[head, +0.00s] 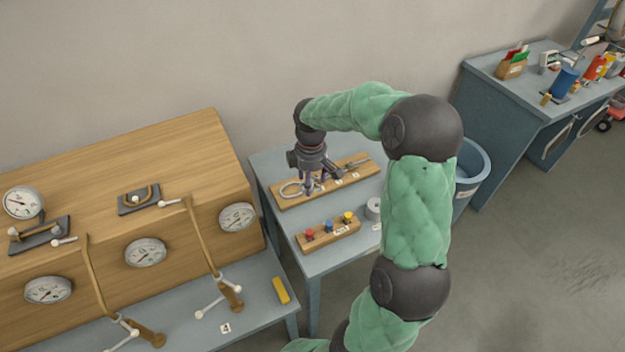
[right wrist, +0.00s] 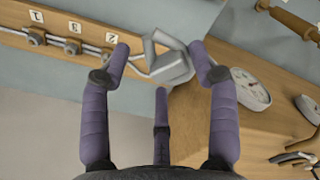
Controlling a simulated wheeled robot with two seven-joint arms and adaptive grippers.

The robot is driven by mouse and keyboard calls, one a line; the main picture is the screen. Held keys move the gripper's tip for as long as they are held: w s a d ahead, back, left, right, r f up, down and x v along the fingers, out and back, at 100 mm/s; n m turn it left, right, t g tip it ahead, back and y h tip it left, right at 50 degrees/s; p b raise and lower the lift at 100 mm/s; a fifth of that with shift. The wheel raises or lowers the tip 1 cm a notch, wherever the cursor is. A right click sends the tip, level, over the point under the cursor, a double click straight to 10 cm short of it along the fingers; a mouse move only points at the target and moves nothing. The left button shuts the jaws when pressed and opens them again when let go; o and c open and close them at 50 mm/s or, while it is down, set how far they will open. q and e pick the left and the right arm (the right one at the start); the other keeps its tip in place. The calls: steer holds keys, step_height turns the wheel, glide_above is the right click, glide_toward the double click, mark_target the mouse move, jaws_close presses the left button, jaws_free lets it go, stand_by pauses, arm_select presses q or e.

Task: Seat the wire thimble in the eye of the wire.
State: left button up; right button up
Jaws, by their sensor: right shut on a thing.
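My right gripper (head: 316,183) is over the wooden board (head: 354,170) on the small table, fingers pointing down. In the right wrist view its purple fingers (right wrist: 160,55) are on either side of a grey metal piece (right wrist: 174,68), which looks like the wire thimble. They are shut on it. The pale eye of the wire (head: 290,189) shows at the board's left end, beside the fingers. The wire (right wrist: 88,47) runs along the board past the clips. I cannot tell whether the thimble sits inside the eye. My left gripper is not in view.
A smaller block with coloured knobs (head: 328,233) and a grey roll (head: 373,209) sit nearer the table's front. A wooden gauge cabinet (head: 120,200) stands at left. A blue bin (head: 473,172) stands right of the table.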

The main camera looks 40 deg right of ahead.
steer(key=w+d+f+n+p, duration=0.1)
steer(key=w+f+n+p, duration=0.1)
steer(key=w, duration=0.4)
steer(key=w+d+f+n+p, duration=0.1)
steer(key=w+f+n+p, duration=0.1)
steer(key=w+n, duration=0.3)
steer(key=shift+w+f+n, duration=0.3)
steer(key=shift+w+f, duration=0.1)
steer(key=shift+f, duration=0.4)
steer(key=shift+f, duration=0.1)
steer(key=b, duration=0.3)
glide_above(292, 188)
steer(key=shift+f, duration=2.8)
steer(key=shift+p, duration=0.35)
steer(key=shift+f+b, duration=0.5)
steer(key=shift+f, duration=0.4)
